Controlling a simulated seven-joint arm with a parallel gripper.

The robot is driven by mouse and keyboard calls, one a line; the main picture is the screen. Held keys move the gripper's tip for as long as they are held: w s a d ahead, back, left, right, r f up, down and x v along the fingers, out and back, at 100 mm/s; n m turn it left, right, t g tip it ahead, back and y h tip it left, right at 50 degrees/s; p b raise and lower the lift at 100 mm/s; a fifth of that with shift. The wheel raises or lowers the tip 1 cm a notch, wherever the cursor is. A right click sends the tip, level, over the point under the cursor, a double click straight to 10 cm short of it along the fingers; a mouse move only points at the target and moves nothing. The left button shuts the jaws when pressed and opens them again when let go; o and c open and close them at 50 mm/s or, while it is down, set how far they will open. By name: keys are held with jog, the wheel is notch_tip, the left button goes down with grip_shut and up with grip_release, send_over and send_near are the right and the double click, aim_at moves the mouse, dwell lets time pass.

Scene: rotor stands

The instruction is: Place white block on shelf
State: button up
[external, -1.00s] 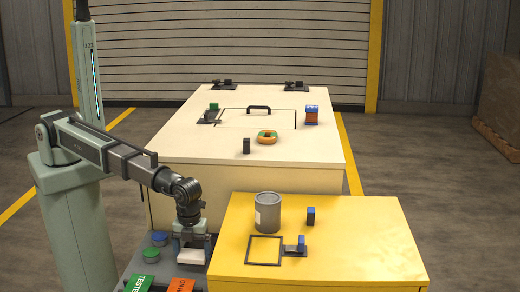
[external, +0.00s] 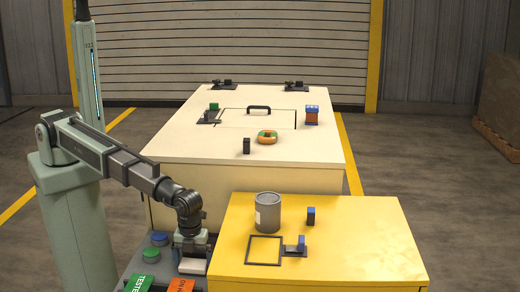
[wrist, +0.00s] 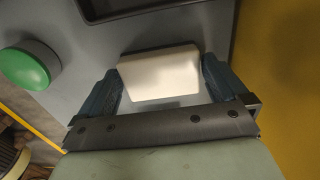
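My gripper (external: 192,254) is low at the left side of the yellow table, above a grey surface. It is shut on the white block (external: 193,267). In the wrist view the white block (wrist: 158,78) sits flat between the two dark blue fingers of my gripper (wrist: 161,85), with the grey surface behind it. I cannot tell whether the block's underside touches that surface. No part in view is clearly marked as a shelf; the grey surface (wrist: 85,60) beside the yellow table is the closest level below the block.
Green and blue round buttons (external: 150,254) and green and orange labels (external: 140,284) are on the grey surface. The yellow table (external: 350,245) holds a grey can (external: 267,212), a black square outline and small blue-topped parts. A large cream table (external: 230,160) stands behind.

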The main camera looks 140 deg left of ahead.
aim_at(194, 263)
jog(key=shift+r, duration=0.1)
notch_tip(194, 263, up, 12)
dwell(0.7)
jog(key=shift+r, duration=0.1)
dwell(0.3)
